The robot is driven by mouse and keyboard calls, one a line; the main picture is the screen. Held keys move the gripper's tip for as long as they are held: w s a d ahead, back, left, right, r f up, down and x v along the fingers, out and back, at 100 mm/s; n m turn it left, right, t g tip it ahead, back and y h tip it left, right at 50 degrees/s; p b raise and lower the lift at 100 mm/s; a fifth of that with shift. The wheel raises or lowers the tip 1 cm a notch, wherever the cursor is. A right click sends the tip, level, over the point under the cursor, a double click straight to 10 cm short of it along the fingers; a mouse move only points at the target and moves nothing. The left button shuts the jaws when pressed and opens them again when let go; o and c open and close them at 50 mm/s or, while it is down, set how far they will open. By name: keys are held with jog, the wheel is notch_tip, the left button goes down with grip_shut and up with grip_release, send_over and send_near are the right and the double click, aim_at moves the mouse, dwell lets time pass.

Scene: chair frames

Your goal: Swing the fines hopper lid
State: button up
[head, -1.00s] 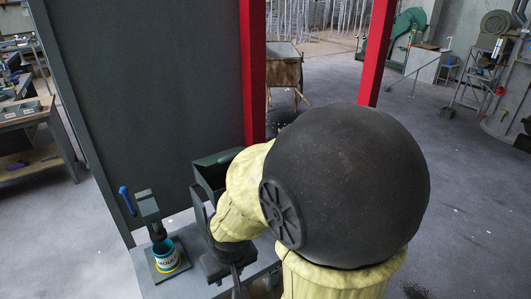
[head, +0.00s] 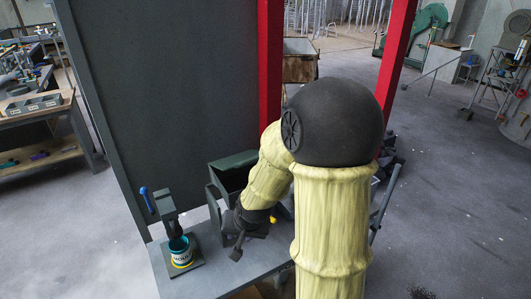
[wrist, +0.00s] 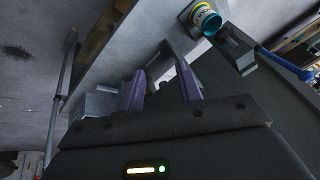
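The fines hopper appears to be the dark green open-topped box (head: 232,172) on the grey bench in the head view. A dark upright plate stands at its front left; I cannot tell whether this is the lid. My padded yellow arm covers the hopper's right side. My gripper (wrist: 160,78) shows in the wrist view with two purple fingers spread apart. A grey bar-like part lies beyond the fingertips, and I see nothing clearly held. In the head view the gripper is low beside the hopper's front, mostly hidden by the arm.
A labelled tin with a yellow base ring (head: 181,253) stands on the bench (head: 213,257) left of the hopper, under a dark spout with a blue handle (head: 147,200). A tall dark panel (head: 165,100) and red posts (head: 270,75) stand behind. Open floor lies right.

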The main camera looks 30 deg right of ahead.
jog(key=w+d+r+m+t+p, duration=0.6)
jog(key=w+d+r+m+t, duration=0.1)
jog(key=w+d+r+m, duration=0.4)
jog(key=d+r, duration=0.1)
jog(key=d, duration=0.1)
jog(key=shift+w+d+m, duration=0.2)
jog(key=shift+d+m, duration=0.2)
jog(key=shift+w, duration=0.1)
